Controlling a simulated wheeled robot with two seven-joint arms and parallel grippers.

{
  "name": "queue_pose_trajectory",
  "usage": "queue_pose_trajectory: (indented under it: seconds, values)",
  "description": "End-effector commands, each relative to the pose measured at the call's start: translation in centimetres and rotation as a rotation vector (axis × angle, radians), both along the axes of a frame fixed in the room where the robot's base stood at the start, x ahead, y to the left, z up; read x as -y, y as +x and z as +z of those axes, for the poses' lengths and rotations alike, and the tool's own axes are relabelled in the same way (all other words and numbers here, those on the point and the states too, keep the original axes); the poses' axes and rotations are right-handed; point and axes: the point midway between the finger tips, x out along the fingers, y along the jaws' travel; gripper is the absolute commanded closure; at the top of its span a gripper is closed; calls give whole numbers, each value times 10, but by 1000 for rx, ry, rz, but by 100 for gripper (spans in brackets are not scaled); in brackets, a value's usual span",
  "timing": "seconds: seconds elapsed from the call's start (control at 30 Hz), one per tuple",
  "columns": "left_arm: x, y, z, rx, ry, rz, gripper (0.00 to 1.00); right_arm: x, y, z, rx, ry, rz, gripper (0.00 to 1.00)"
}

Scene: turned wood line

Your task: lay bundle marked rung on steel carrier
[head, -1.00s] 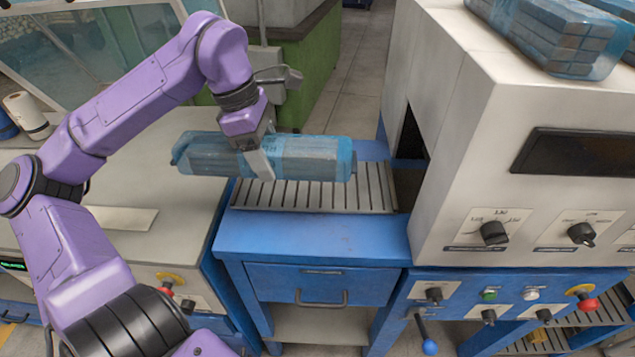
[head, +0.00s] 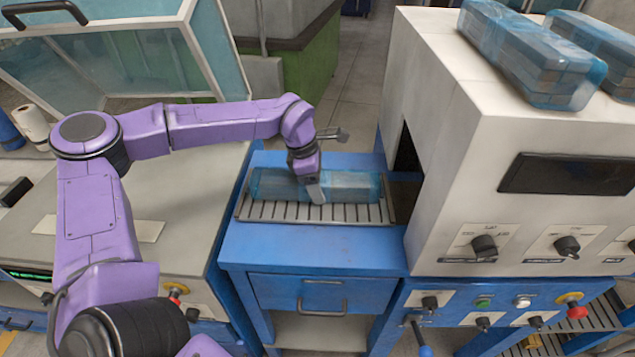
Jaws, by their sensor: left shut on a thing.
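A long bundle (head: 350,186) in bluish clear wrap lies lengthwise over the slatted steel carrier (head: 290,212) on the blue stand. Any mark on the bundle is too small to read. My left gripper (head: 316,195) reaches down from above and is shut on the bundle near its middle. The bundle is at or very near the slats; I cannot tell whether it fully rests on them. It hides the back part of the carrier. My right gripper is not in view.
A white machine (head: 440,130) with a dark opening stands right of the carrier. Wrapped bundles (head: 530,55) lie on its top. A grey bench (head: 180,200) with an open clear lid (head: 110,60) is at the left. The blue stand's front ledge (head: 315,250) is clear.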

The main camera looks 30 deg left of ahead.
Motion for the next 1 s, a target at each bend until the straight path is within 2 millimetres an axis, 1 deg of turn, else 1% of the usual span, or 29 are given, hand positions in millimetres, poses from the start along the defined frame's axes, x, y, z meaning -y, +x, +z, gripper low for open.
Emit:
queue_pose_trajectory:
  seconds: [0.13, 0.27, 0.3, 0.37, 0.63, 0.73, 0.77, 0.87, 1.0]
  values:
    - [0, 0, 1, 3, -1, 0, 85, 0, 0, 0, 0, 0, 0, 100]
    - [0, 0, -2, 2, 0, 0, 85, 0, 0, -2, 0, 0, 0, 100]
    - [0, 0, -3, 1, 1, -1, 29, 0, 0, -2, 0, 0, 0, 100]
    - [0, 0, -2, 1, 1, -1, 10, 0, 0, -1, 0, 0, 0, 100]
    - [0, 0, -2, 1, 1, -1, 10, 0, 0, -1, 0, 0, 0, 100]
    - [-1, 0, 5, 4, 0, 0, 10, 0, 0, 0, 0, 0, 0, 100]
    - [-2, 0, 9, 5, 1, -1, 10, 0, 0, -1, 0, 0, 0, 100]
    - [-7, -3, 31, 8, 0, 1, 10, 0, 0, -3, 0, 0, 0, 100]
    - [-16, -8, 68, 9, 1, 2, 10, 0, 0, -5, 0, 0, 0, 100]
